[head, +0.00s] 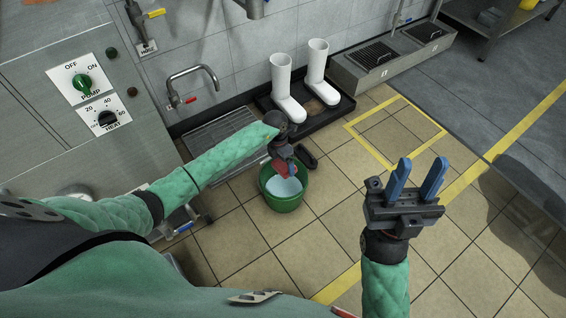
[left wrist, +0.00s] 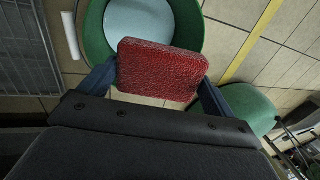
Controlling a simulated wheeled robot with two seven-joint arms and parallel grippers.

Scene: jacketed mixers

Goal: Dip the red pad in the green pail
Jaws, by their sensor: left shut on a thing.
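My left gripper (head: 281,152) is shut on the red pad (head: 284,167), which hangs at the green pail (head: 285,203) on the tiled floor. In the left wrist view the red pad (left wrist: 160,70) sits between the two blue fingers and overlaps the near rim of the green pail (left wrist: 97,42). Pale blue liquid (head: 284,187) shows inside the pail. I cannot tell whether the pad touches the liquid. My right gripper (head: 416,178) is raised at the right with its blue fingers apart, open and empty.
White boots (head: 289,92) stand in a black tray (head: 338,108) behind the pail. A floor grate (head: 219,128) lies left of the tray. A steel cabinet with pump and heat knobs (head: 105,120) stands at the left. Tiled floor right of the pail is clear.

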